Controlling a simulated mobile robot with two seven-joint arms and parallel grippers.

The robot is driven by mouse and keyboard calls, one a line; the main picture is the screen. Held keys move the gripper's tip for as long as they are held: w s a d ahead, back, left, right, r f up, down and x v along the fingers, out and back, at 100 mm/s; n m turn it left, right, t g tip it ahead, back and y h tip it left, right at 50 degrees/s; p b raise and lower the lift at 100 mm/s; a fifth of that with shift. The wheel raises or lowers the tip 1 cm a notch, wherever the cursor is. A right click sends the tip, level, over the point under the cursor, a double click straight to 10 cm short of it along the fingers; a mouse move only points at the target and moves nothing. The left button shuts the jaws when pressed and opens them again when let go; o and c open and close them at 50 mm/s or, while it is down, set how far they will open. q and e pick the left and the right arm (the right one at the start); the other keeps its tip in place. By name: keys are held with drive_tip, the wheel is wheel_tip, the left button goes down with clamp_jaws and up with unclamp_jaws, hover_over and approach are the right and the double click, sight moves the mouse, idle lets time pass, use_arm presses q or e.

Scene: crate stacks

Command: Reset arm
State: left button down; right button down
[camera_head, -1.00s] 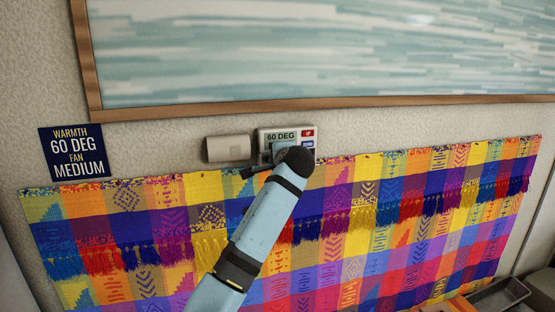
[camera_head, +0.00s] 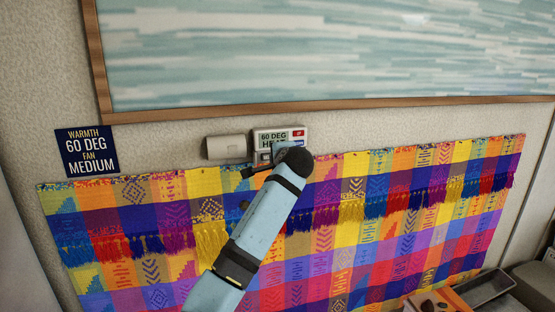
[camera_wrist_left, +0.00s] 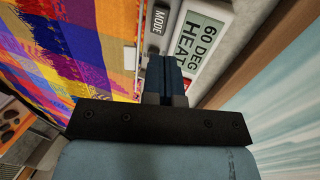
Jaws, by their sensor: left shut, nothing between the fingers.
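My left gripper (camera_head: 258,168) is at the wall, just below and left of a white thermostat (camera_head: 294,133) in the head view. My left arm's dark wrist joint hides the thermostat's lower part. In the left wrist view my left gripper (camera_wrist_left: 165,68) has its two fingers together, with nothing between them. Its fingers lie beside the thermostat's screen (camera_wrist_left: 198,42), which reads 60 DEG HEAT, and below a grey MODE button (camera_wrist_left: 158,22). I cannot tell whether the fingertips touch the thermostat. My right gripper is in neither view.
A blue sign (camera_head: 87,152) reads WARMTH 60 DEG FAN MEDIUM. A blank beige box (camera_head: 227,147) sits left of the thermostat. A wood-framed picture (camera_head: 330,55) hangs above, and a colourful woven cloth (camera_head: 400,215) below. A grey tray (camera_head: 486,289) is at lower right.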

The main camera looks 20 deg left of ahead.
use_arm(q)
drive_tip(key=shift+s+d+r, duration=0.1)
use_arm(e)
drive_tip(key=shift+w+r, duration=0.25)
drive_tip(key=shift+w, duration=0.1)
use_arm(q)
drive_tip(key=s+d+f+h, duration=0.15)
drive_tip(key=s+f, duration=0.35)
drive_tip(key=f, duration=0.6)
drive_tip(key=s+f+n+h, duration=0.1)
drive_tip(key=s+f+h, duration=0.2)
drive_tip(key=s+f, duration=0.55)
drive_tip(key=s+d+f+h, duration=0.1)
drive_tip(key=s+f+h, duration=0.1)
drive_tip(key=f, duration=1.2)
drive_tip(key=s+f+n+h, duration=0.1)
drive_tip(key=s+f, duration=0.3)
drive_tip(key=s, duration=0.7)
drive_tip(key=s+d+f+n+h, duration=0.1)
drive_tip(key=s+f+n, duration=0.3)
drive_tip(key=s, duration=0.7)
drive_tip(key=s+f+n+g+h, duration=0.1)
drive_tip(key=s+f, duration=0.4)
drive_tip(key=s, duration=0.7)
drive_tip(key=shift+d+n+h, duration=0.2)
drive_tip(key=shift+n+h, duration=0.5)
drive_tip(key=shift+h, duration=0.15)
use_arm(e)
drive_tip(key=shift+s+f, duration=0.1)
